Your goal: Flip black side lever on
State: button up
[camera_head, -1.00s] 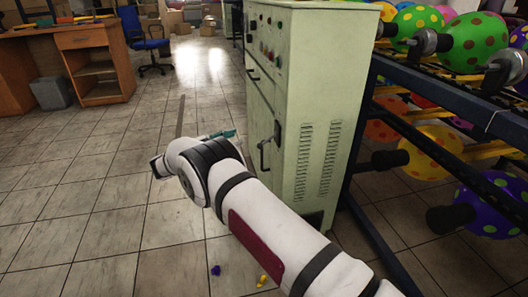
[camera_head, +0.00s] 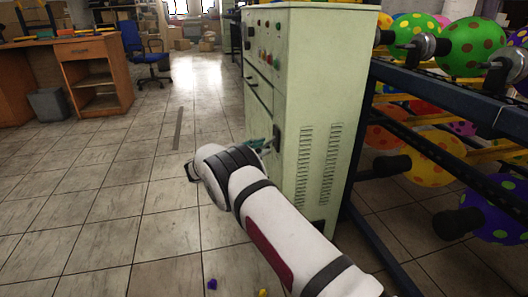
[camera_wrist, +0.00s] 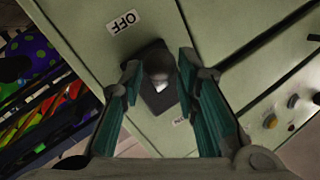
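The black side lever (camera_wrist: 158,62) is on the pale green cabinet (camera_head: 304,80). In the wrist view its dark rounded handle and base plate lie between the two teal fingers of my gripper (camera_wrist: 160,78). The fingers are spread apart, with the handle end in the gap; I cannot tell whether either finger touches it. An "OFF" label (camera_wrist: 123,22) is beside the base plate, and a second, small label (camera_wrist: 180,122) is at the other end. In the head view my gripper (camera_head: 258,143) is against the cabinet's side and hides most of the handle.
Buttons and knobs (camera_head: 265,52) are on the cabinet's panel above. A dark blue rack (camera_head: 440,92) with spotted balloons (camera_head: 473,46) stands close on the right. A wooden desk (camera_head: 100,70) and blue chair (camera_head: 147,62) are at the back left.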

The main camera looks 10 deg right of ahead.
jog(key=shift+x, duration=0.8)
jog(key=shift+c, duration=0.3)
grip_shut()
jog(key=shift+f, duration=0.1)
jog(key=shift+s+f, duration=0.1)
jog(key=shift+s, duration=0.05)
